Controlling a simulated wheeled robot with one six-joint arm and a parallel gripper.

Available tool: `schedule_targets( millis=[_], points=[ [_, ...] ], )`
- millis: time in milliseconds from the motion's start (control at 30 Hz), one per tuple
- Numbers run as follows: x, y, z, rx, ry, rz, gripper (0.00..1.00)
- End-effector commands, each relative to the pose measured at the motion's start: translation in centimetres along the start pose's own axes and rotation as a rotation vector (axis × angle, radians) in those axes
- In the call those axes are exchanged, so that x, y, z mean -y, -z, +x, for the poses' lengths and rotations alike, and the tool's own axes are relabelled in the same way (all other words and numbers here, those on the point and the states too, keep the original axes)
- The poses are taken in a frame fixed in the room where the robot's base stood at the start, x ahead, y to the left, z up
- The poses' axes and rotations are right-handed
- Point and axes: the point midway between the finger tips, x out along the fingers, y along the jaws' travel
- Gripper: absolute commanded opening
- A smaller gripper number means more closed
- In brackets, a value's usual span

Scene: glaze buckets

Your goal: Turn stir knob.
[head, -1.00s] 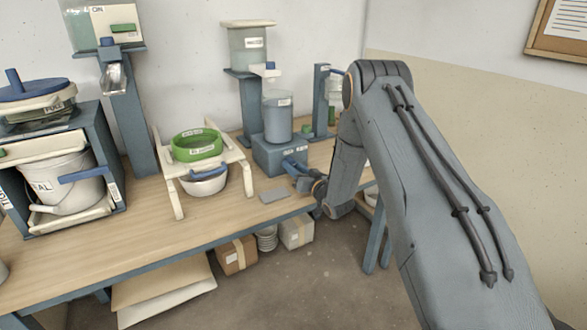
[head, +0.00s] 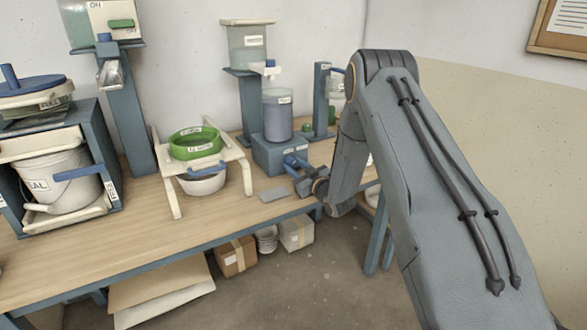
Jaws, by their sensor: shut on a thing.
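The stirring unit has a blue-grey base box (head: 278,157) on the bench, with a clear cylinder (head: 277,118) of blue-grey liquid upright on top. A small blue part on the front right of the base, where the stir knob seems to be, is largely covered by my gripper (head: 297,166). My gripper is at the front face of the box, shut on what appears to be the stir knob. The fingertips and the knob's exact angle are too small to make out.
A white stand (head: 240,163) with a green sieve (head: 195,143) is left of the unit. A tank (head: 247,48) on a post stands behind. Bare bench (head: 130,225) lies at front left.

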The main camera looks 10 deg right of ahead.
Motion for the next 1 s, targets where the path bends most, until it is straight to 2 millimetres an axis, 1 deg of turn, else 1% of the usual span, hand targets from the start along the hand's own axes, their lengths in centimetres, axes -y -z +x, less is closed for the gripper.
schedule_targets(
  millis=[467, 500, 567, 600, 867, 1000],
  points=[
    [0.1, -0.1, -0.1, 0.002, 0.002, -0.015, 0.10],
    [0.1, -0.1, -0.1, 0.002, 0.002, -0.015, 0.39],
    [0.1, -0.1, -0.1, 0.002, 0.001, -0.015, 0.49],
    [0.1, -0.1, -0.1, 0.002, 0.001, -0.015, 0.51],
    [0.1, 0.0, -0.1, 0.001, 0.001, -0.015, 0.51],
    [0.0, -0.1, -1.0, 0.002, 0.000, -0.015, 0.51]
  ],
)
